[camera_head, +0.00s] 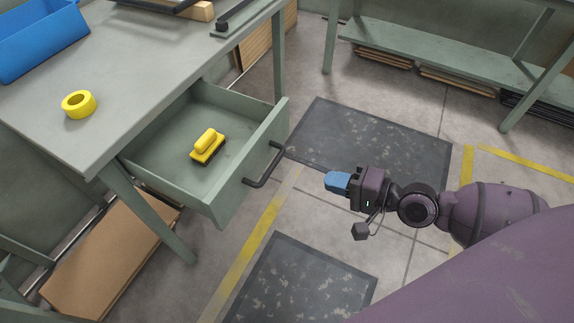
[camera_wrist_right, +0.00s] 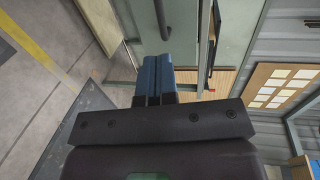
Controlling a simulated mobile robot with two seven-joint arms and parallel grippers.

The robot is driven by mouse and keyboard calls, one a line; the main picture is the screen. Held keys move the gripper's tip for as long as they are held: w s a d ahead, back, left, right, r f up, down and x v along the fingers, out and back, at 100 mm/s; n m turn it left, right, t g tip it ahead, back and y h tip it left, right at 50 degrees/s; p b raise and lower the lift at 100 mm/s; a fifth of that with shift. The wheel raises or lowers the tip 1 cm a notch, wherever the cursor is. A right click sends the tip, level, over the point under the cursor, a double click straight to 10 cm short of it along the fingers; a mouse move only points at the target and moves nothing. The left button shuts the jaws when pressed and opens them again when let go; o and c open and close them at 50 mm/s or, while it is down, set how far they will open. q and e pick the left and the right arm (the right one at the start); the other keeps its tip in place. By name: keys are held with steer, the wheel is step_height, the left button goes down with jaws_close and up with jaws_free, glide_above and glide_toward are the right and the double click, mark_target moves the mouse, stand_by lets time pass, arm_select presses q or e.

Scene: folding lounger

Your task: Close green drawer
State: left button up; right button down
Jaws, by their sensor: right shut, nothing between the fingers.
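The green drawer (camera_head: 236,189) is pulled out from the green table (camera_head: 140,35) at the left of the head view. A black bar handle (camera_head: 264,166) is on its front. A yellow brush (camera_head: 207,146) lies inside the drawer. My right gripper (camera_head: 337,182), with blue fingertips, is to the right of the handle and apart from it. It is shut and empty. In the right wrist view the blue fingers (camera_wrist_right: 153,80) are together, with the drawer front (camera_wrist_right: 142,25) and part of the handle (camera_wrist_right: 161,18) beyond them. My left gripper is not in view.
A yellow tape roll (camera_head: 79,104) and a blue bin (camera_head: 38,38) are on the tabletop. Dark mats (camera_head: 375,137) and yellow floor lines lie on the floor. A green shelf bench (camera_head: 440,68) stands at the back right. Cardboard (camera_head: 110,255) lies under the table. Floor between gripper and drawer is clear.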

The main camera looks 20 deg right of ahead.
arm_select(q)
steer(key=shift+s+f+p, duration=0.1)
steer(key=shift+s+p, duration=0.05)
steer(key=shift+p, duration=0.25)
arm_select(e)
steer(key=x, duration=1.2)
steer(key=shift+d, duration=0.15)
